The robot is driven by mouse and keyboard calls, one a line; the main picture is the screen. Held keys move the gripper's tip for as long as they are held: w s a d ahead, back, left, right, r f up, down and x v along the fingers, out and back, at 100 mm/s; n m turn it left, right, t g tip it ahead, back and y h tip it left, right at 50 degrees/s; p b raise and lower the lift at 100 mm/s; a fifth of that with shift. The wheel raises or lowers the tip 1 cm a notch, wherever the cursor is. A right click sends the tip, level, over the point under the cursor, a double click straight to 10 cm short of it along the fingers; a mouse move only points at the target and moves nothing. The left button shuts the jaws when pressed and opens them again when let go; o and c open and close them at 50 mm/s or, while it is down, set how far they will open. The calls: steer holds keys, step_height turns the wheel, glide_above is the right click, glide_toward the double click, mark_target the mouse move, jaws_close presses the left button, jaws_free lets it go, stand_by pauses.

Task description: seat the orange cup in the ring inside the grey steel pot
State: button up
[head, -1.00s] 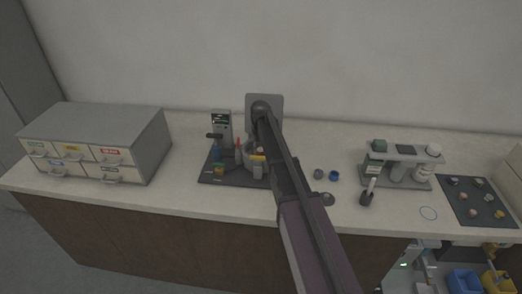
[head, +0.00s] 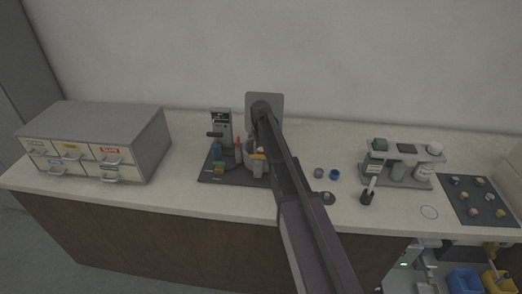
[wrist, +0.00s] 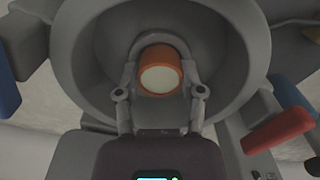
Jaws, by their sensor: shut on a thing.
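The orange cup (wrist: 161,55) is between the two fingers of my gripper (wrist: 160,82) in the wrist view, its pale round face towards the camera. My gripper is shut on it. The cup is over or inside the mouth of the grey steel pot (wrist: 228,45), whose wide round wall surrounds it. I cannot tell how deep the cup sits. The ring inside the pot is not clearly visible. In the head view the pot (head: 249,151) is mostly hidden behind my arm, and the cup cannot be made out clearly.
The pot stands on a dark mat (head: 210,178) with a grey press column (head: 221,125) and red and blue handles close by. A drawer cabinet (head: 98,140) stands left. Small grey and blue cups (head: 335,174) and a grey rack (head: 397,180) are at right.

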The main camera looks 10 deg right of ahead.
steer(key=shift+f, duration=0.25)
stand_by(0.6)
steer(key=o, duration=1.2)
steer(key=shift+o, duration=0.6)
steer(key=shift+r, duration=0.15)
steer(key=shift+r+p, duration=3.3)
steer(key=shift+r, duration=0.1)
steer(key=shift+s, duration=0.15)
